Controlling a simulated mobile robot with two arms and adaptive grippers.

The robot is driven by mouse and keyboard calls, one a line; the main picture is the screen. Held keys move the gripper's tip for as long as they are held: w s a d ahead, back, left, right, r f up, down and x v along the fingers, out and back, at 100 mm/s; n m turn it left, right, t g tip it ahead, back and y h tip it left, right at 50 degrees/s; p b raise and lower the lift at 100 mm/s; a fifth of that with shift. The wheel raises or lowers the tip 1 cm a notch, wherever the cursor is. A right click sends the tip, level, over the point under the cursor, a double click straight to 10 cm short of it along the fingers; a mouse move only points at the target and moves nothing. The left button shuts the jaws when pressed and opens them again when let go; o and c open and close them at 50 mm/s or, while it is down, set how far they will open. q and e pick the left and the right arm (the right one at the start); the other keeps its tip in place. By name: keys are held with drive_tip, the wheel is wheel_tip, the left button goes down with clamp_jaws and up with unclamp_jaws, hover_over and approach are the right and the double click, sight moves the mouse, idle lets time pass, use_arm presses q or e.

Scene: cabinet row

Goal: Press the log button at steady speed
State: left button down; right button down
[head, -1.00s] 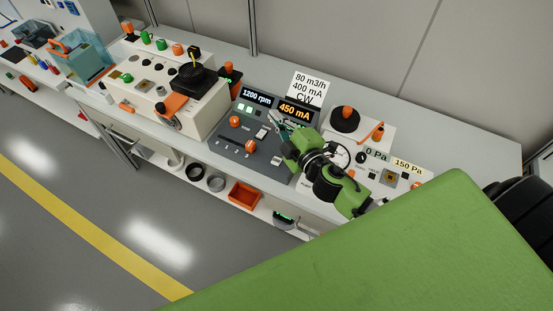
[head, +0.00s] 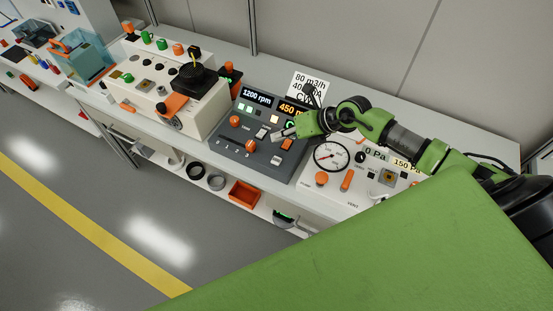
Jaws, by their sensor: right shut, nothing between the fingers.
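The dark control panel (head: 228,141) stands on the bench in mid view. It carries orange knobs (head: 235,121), small lit buttons, a pale rocker (head: 260,133) and an orange switch (head: 287,144). Its lettering is too small to read, so I cannot tell which control is the log button. My right gripper (head: 276,136) is shut and empty, its tips low over the panel between the pale rocker and the orange switch. I cannot tell whether they touch it. My right arm hides part of the 450 mA display (head: 287,109). My left gripper is not in view.
A white panel with a round gauge (head: 330,156) lies right of the dark panel, under my right arm. A card (head: 306,80) stands behind, partly covered. A cream machine (head: 150,92) stands left. An orange bin (head: 244,193) sits on the shelf below.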

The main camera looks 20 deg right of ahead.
drive_tip(key=shift+f, duration=0.1)
drive_tip(key=b, duration=0.7)
hover_over(279, 160)
wheel_tip(279, 160, down, 8)
drive_tip(key=shift+r, duration=0.25)
drive_tip(key=shift+f+b, duration=0.3)
drive_tip(key=shift+f, duration=0.25)
drive_tip(key=shift+f, duration=0.15)
idle(0.5)
drive_tip(key=shift+f, duration=0.3)
drive_tip(key=shift+s+f+b, duration=0.1)
drive_tip(key=shift+f+b, duration=0.35)
idle(0.8)
drive_tip(key=shift+r, duration=0.1)
drive_tip(key=shift+r+p, duration=0.8)
drive_tip(key=shift+p, duration=0.1)
